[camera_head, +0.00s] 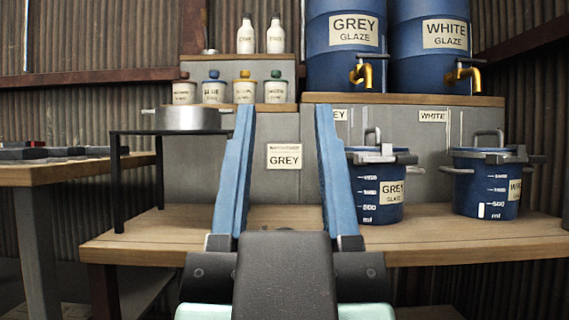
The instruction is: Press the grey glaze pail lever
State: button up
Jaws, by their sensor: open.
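The grey glaze pail (369,205) is a blue pail with white level marks and a GREY GLAZE label. It stands on the wooden bench at right of centre. A grey lever (386,155) with a dark handle sits across its top. My gripper (280,115) is open and empty, its two long blue fingers pointing forward. The right finger overlaps the pail's left edge in the picture; I cannot tell how far apart they are. The left part of the pail is hidden behind that finger.
A similar white glaze pail (484,190) stands to the right. A blue GREY GLAZE barrel (345,65) and a WHITE GLAZE barrel (431,62) with brass taps stand above. A metal pan (186,118) is on a black stand at left. The wooden bench (150,225) is mostly clear at left.

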aim_at(386, 156)
jog(key=z, duration=0.8)
jog(key=k+l+u, duration=0.15)
jog(key=l, duration=0.25)
jog(key=k+l+u, duration=0.15)
jog(key=l, duration=0.2)
jog(key=i, duration=0.6)
